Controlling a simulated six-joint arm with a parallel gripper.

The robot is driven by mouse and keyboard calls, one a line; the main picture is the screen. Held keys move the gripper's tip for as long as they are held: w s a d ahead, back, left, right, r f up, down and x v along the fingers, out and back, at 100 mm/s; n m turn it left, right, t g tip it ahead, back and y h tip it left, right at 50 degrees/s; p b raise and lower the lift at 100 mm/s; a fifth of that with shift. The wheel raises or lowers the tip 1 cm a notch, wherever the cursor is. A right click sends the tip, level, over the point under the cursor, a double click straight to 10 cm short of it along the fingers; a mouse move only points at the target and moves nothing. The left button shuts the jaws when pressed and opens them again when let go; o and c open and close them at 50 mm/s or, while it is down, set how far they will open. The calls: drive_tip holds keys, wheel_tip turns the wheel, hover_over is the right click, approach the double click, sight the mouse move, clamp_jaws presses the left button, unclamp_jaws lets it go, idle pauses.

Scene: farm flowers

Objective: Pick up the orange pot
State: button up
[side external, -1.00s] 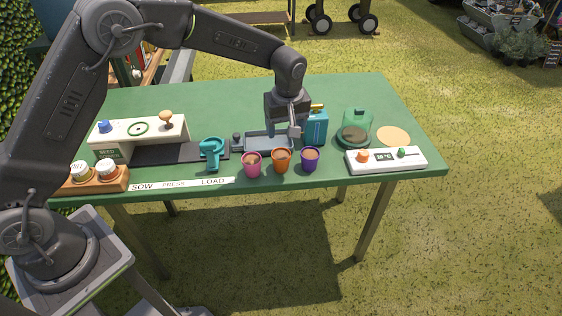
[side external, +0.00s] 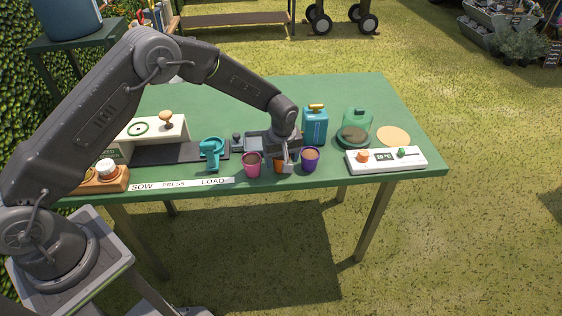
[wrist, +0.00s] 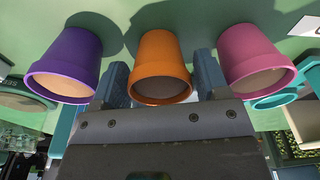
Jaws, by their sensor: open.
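The orange pot (wrist: 160,58) stands on the green table between the two other pots, mostly hidden by my gripper in the side external view (side external: 279,169). My gripper (wrist: 162,72) is low at the orange pot, with one finger on each side of it in the wrist view. The fingers are apart, with small gaps seen between them and the pot. It also shows over the pot in the side external view (side external: 284,163). Pale brown fill shows at the pot's mouth.
A purple pot (wrist: 68,60) and a pink pot (wrist: 252,58) stand close on either side. Behind are a grey-blue tray (side external: 256,140) and a teal can (side external: 315,125). A white panel with a display (side external: 410,160) lies right. The table's back is clear.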

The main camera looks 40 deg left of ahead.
drive_tip(key=shift+f, duration=0.1)
drive_tip(key=c, duration=0.7)
